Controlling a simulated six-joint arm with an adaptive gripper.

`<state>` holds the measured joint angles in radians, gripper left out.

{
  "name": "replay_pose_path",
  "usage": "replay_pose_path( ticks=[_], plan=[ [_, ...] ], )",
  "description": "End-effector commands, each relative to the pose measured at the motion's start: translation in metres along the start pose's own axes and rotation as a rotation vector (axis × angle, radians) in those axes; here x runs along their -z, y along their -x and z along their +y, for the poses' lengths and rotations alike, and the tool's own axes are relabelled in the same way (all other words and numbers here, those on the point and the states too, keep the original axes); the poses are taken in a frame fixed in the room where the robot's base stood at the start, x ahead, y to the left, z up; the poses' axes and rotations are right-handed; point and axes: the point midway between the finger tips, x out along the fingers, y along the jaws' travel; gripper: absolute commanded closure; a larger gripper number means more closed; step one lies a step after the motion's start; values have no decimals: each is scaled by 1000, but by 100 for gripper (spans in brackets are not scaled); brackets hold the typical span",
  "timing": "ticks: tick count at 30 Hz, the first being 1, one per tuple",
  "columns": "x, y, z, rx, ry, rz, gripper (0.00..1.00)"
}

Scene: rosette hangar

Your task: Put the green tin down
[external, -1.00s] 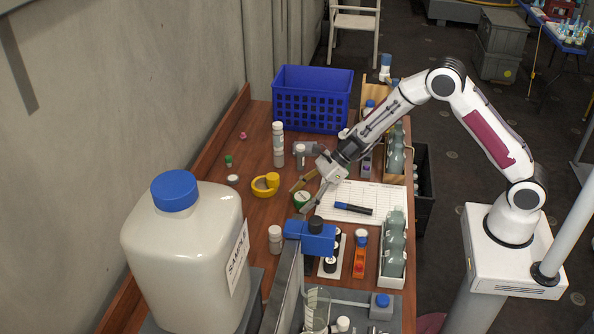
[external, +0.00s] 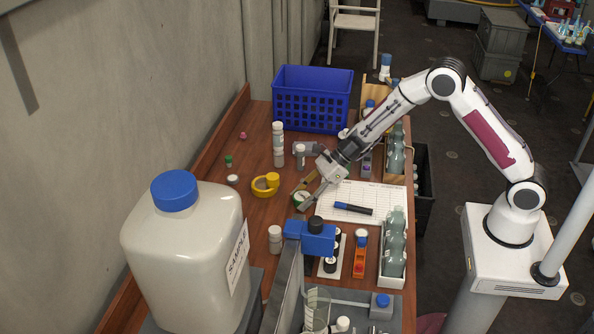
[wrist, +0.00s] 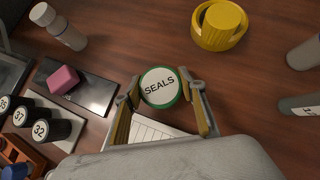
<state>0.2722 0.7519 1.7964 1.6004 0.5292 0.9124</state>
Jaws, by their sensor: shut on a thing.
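The green tin (wrist: 159,87) is a low round tin with a green rim and a white top reading "SEALS". It sits between the two fingers of my gripper (wrist: 162,96) in the wrist view, with a finger at each side. In the external view the tin (external: 300,198) is at the fingertips of my gripper (external: 304,196), partly covered by them, low over the wooden table. My gripper is shut on the tin. I cannot tell whether its underside touches the wood.
A gridded white sheet (external: 338,190) with a dark marker lies right of the tin. A yellow ring-shaped item (external: 265,186) is to its left. A white bottle (external: 275,239) stands nearer the camera. A blue basket (external: 312,98) stands at the back. Bare wood (wrist: 125,45) lies around the tin.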

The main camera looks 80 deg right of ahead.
Motion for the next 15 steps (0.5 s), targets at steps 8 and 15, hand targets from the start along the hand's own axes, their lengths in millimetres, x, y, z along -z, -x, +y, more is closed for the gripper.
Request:
replay_pose_path(
  ticks=[8,15],
  plan=[
    [-12,11,0,1,2,-3,85],
    [-32,31,0,2,3,-4,85]
  ],
)
